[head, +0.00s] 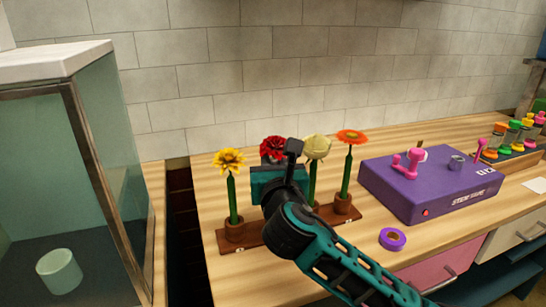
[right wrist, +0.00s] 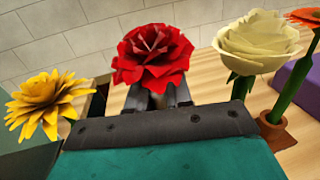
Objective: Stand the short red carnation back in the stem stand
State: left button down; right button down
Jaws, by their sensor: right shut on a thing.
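The red carnation (head: 272,148) shows its bloom just above my right gripper (head: 274,162); its stem and lower end are hidden behind the gripper and arm. In the right wrist view the red bloom (right wrist: 152,55) sits upright over the fingers (right wrist: 158,98), which are shut on the carnation, apparently on its stem below the bloom. The brown stem stand (head: 345,217) is on the wooden counter, with the gripper over its middle. I cannot tell whether the carnation touches a cup. My left gripper is not in view.
A yellow flower (head: 229,162), a cream rose (head: 317,147) and an orange flower (head: 352,137) stand close around the gripper. A purple box (head: 425,190) and a purple tape roll (head: 393,239) lie to the right. A glass case (head: 110,150) stands left, across a dark gap.

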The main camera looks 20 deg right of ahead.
jog(key=shift+f+p, duration=0.3)
jog(key=shift+f, duration=0.55)
dwell(0.7)
jog(key=shift+c, duration=2)
grip_release()
jog(key=shift+s, duration=0.1)
jog(key=shift+s+a+p, duration=0.15)
jog(key=shift+s+p, duration=0.25)
jog(key=shift+s, duration=0.35)
jog(key=shift+s+a+p, duration=0.15)
jog(key=shift+s+p, duration=0.25)
jog(key=shift+s, duration=0.3)
jog(key=shift+s+a+p, duration=0.15)
jog(key=shift+s+p, duration=0.15)
jog(key=shift+s, duration=0.65)
jog(key=shift+s+a+p, duration=0.2)
jog(key=shift+s+p, duration=0.15)
jog(key=shift+s, duration=0.65)
jog(key=shift+s+a+p, duration=0.15)
jog(key=shift+s+p, duration=0.15)
jog(key=shift+s, duration=0.65)
jog(key=shift+s+f, duration=0.1)
jog(key=shift+f, duration=0.05)
